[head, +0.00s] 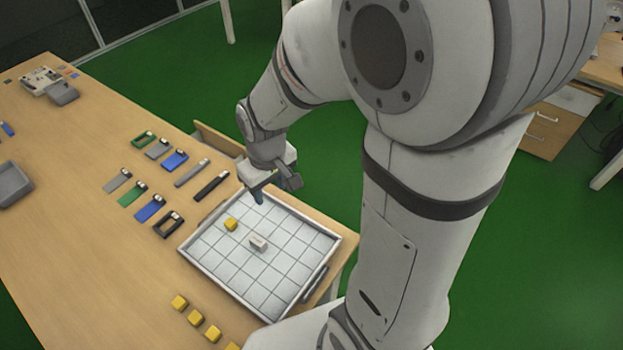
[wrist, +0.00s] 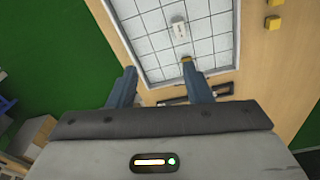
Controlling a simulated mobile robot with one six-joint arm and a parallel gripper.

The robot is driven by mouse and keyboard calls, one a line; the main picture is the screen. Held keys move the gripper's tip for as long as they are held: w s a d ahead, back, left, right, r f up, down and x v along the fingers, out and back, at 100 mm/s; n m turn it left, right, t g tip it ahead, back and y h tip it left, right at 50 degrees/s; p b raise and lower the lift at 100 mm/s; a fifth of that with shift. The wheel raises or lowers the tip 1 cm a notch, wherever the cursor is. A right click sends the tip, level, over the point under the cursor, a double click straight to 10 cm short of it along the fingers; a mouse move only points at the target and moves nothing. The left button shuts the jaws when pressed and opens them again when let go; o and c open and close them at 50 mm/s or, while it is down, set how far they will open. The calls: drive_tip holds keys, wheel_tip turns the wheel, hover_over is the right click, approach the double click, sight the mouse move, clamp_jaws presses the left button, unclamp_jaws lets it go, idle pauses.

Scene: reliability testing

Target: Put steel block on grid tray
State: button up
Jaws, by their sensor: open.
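The steel block (head: 258,243), a small light grey block, rests on the white grid tray (head: 285,286) near its middle. It also shows in the wrist view (wrist: 179,29), lying apart from my fingers. My gripper (head: 272,196) is above the tray's far edge, open and empty. In the wrist view my two blue-grey fingers (wrist: 165,82) stand apart, with the tray's edge between and beyond them. A yellow block (head: 231,224) sits on the tray to the left of the steel block; in the wrist view it is partly hidden by a finger.
Several yellow blocks (head: 196,318) lie on the wooden table (head: 80,225) in front of the tray. Rows of blue, green, grey and black items (head: 150,208) lie to the tray's left. A grey bin (head: 12,185) is at the far left. The tray has raised rims and dark handles.

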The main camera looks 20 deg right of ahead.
drive_tip(key=s+d+r+m+t, duration=0.2)
drive_tip(key=s+d+r+m, duration=0.2)
drive_tip(key=s+r, duration=0.6)
drive_tip(key=shift+s+d+r, duration=0.25)
drive_tip(key=shift+d+r, duration=0.45)
drive_tip(key=shift+d, duration=0.35)
drive_tip(key=shift+c, duration=0.2)
